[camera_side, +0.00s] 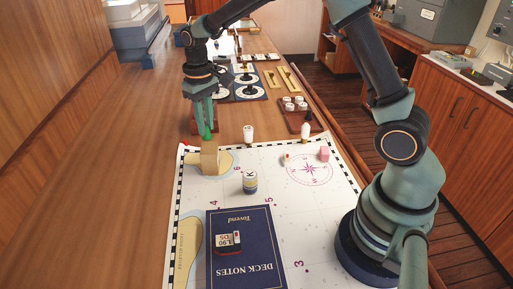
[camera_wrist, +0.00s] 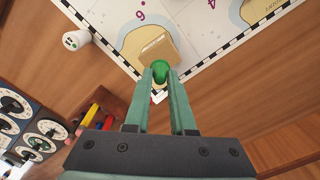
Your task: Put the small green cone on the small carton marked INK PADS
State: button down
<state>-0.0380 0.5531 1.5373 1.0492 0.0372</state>
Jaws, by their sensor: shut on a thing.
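My gripper (camera_side: 206,121) is shut on the small green cone (camera_side: 207,133), pointing down. The cone also shows between the fingertips in the wrist view (camera_wrist: 160,72). A small tan carton (camera_side: 210,159) stands on the chart directly below the cone in the side view. In the wrist view the carton's top (camera_wrist: 154,47) lies just beyond the cone, with a pale label too small to read.
Bare wood is free at left.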

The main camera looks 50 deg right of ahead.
aim_at(207, 136)
jog(key=shift+f, duration=1.65)
jog(key=c, duration=0.8)
grip_release()
jog(key=shift+f, duration=0.15)
jog(key=shift+o, duration=0.2)
notch_tip(207, 136, up, 12)
jog(key=shift+r, duration=0.15)
jog(key=s+d+r+t, duration=0.1)
jog(key=s+t, duration=0.1)
jog(key=s, duration=0.7)
jog(key=s+r+t, duration=0.2)
jog(key=s+t, duration=0.1)
jog(key=s, duration=0.6)
jog(key=shift+s+d+r+t, duration=0.25)
jog(key=shift+d+t, duration=0.05)
jog(key=shift+d, duration=0.1)
